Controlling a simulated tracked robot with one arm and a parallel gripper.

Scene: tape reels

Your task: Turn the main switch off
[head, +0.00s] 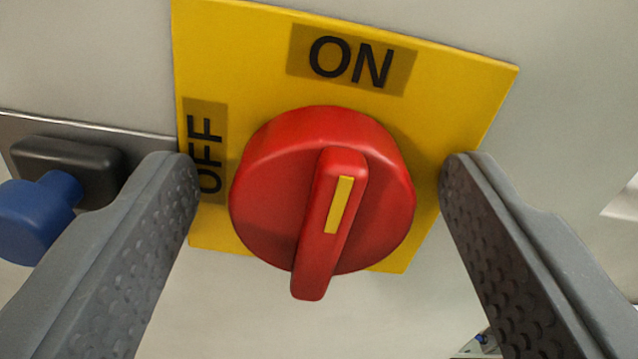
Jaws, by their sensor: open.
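The main switch is a round red knob (265,185) with a raised red handle bar (318,225) that carries a yellow mark. It sits on a yellow plate (445,90) labelled ON at the top and OFF on the left side. The handle bar stands nearly upright in the picture, tilted slightly, its marked line pointing up towards ON. My gripper (318,172) is open, one finger on each side of the knob. Both fingers show a gap to the knob. The left finger covers part of the OFF label.
A blue knob (38,215) on a black base (68,165) sits on a metal strip at the left, close beside my left finger. The pale panel (400,310) around the plate is mostly clear. A small partly seen object is at the lower right.

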